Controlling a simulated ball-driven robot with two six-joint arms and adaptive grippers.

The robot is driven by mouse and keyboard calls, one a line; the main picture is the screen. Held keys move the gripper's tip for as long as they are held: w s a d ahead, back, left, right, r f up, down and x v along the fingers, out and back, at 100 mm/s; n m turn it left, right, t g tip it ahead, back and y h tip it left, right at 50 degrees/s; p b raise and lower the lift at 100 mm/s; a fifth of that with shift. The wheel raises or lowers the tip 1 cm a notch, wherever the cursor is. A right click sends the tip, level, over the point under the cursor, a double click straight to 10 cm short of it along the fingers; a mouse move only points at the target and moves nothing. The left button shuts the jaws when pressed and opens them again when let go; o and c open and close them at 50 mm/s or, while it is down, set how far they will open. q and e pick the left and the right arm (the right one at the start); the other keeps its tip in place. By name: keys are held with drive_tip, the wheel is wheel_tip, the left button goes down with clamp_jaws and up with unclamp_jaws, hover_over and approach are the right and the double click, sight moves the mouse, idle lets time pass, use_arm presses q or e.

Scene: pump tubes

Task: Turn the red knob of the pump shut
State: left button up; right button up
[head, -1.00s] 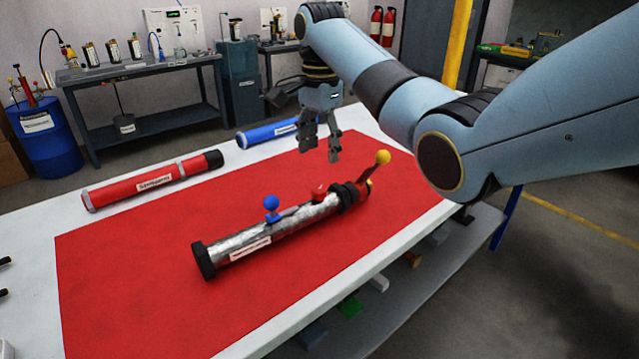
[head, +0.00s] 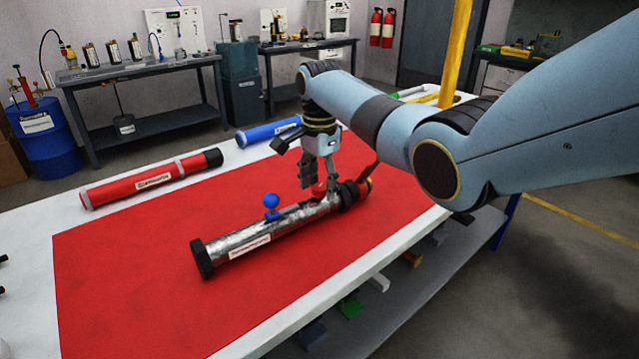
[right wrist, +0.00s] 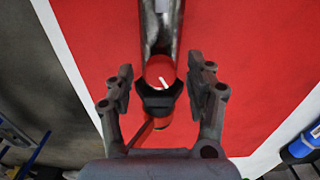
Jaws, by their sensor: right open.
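The silver pump (head: 275,232) lies on the red mat, its black end cap toward the lower left. A blue ball-topped knob (head: 271,202) stands on its middle. The red knob (head: 319,189) is on the pump near its black collar, and it also shows from above in the right wrist view (right wrist: 160,70) with a white line mark. My right gripper (head: 318,184) is open, pointing down at the red knob. In the right wrist view its two fingers (right wrist: 160,82) stand on either side of the knob, with gaps visible. My left gripper is out of view.
The red mat (head: 130,285) is mostly clear around the pump. A red tube (head: 150,182) and a blue tube (head: 268,132) lie at the table's far side.

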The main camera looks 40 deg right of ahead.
clamp_jaws()
drive_tip(key=shift+r, duration=0.1)
